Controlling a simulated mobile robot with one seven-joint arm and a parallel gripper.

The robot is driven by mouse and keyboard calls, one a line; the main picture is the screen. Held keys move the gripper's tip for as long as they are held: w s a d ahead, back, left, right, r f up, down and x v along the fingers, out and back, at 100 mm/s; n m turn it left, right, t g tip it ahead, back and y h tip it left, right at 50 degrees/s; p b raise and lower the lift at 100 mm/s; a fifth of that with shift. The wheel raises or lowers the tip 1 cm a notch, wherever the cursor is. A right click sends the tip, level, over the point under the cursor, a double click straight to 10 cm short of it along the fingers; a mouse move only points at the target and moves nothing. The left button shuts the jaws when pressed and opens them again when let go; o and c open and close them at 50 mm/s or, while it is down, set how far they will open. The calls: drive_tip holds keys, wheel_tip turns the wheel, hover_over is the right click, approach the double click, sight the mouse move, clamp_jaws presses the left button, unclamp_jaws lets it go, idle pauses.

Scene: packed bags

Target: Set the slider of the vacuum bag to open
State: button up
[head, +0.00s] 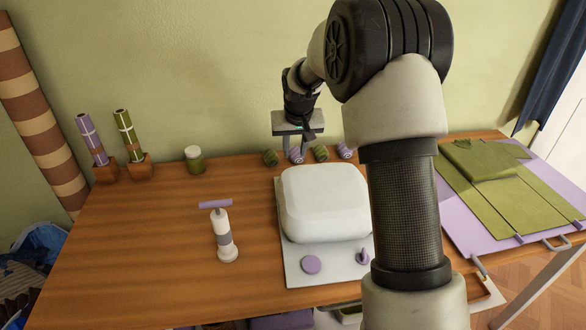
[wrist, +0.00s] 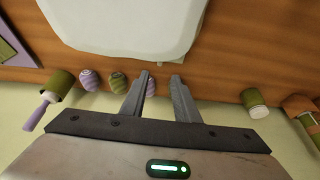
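The white, puffy vacuum bag (head: 325,200) lies on a pale grey board (head: 292,272) in the middle of the table. A flat purple disc (head: 311,264) and a small upright purple knob (head: 362,257) sit on the board in front of the bag; I cannot tell for sure which is the slider. My gripper (head: 297,150) is behind the bag, above small striped rolls. The knob and disc are outside that view.
A white pump with a purple handle (head: 222,238) stands left of the board. A green jar (head: 194,160) and two upright rolls in holders are at the back left. The table's left front is clear.

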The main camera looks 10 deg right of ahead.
drive_tip(key=b+x, duration=0.1)
drive_tip(key=x, duration=0.9)
drive_tip(key=shift+w+f, duration=0.25)
drive_tip(key=shift+f, duration=0.05)
clamp_jaws()
idle(0.9)
